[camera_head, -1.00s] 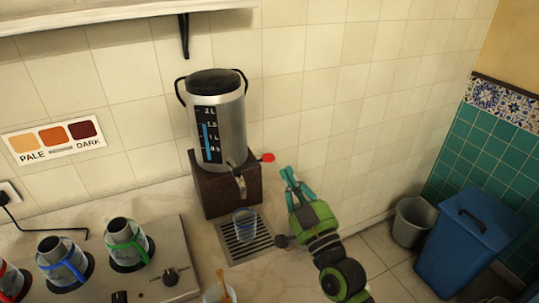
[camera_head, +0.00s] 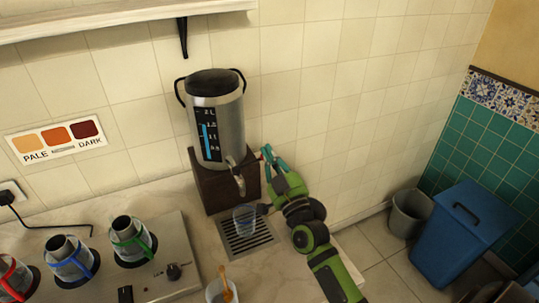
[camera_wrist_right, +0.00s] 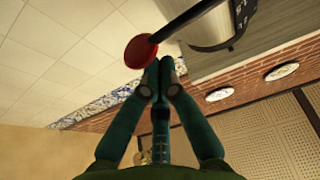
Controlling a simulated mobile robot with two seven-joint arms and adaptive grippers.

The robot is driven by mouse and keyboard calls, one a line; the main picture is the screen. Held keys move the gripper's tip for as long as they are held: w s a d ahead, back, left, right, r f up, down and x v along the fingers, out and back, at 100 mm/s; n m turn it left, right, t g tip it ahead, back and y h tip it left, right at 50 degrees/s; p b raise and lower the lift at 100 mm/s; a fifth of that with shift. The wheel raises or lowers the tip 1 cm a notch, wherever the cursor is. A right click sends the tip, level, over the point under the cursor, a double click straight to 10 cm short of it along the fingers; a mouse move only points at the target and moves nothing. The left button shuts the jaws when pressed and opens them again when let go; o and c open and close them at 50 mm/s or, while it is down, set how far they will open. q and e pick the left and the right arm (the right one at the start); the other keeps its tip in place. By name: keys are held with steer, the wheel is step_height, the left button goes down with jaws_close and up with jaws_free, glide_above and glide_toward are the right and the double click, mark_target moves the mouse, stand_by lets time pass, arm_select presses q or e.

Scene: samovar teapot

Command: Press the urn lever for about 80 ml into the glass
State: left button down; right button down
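The steel urn (camera_head: 216,120) stands on a dark brown block (camera_head: 213,190), with a blue level strip on its front and a spout (camera_head: 238,180). Its lever's red knob (camera_wrist_right: 140,52) shows clearly in the right wrist view; in the head view it is mostly hidden by my gripper. My right gripper (camera_head: 267,158) is beside the urn at the lever. In the wrist view its fingertips (camera_wrist_right: 161,75) are together with nothing between them, close to the knob and lever rod; I cannot tell whether they touch. The clear glass (camera_head: 244,221) stands under the spout on the drip grate (camera_head: 247,241). No stream shows. My left gripper is out of view.
A stove (camera_head: 150,265) with several glass-and-metal pots is at the left. A cup with a wooden stirrer (camera_head: 222,290) stands at the front edge. A colour chart (camera_head: 55,140) hangs on the wall. A grey bucket (camera_head: 410,215) and blue bin (camera_head: 466,240) stand on the floor at right.

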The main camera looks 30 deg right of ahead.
steer(key=shift+f, duration=0.2)
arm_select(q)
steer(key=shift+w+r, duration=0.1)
arm_select(e)
step_height(320, 180, down, 3)
steer(key=m+h, duration=0.1)
steer(key=m, duration=0.2)
steer(key=m+h, duration=0.1)
steer(key=m, duration=0.1)
steer(key=shift+d+r+m+g+h, duration=0.1)
steer(key=shift+m+g+h, duration=0.2)
steer(key=shift+m, duration=0.1)
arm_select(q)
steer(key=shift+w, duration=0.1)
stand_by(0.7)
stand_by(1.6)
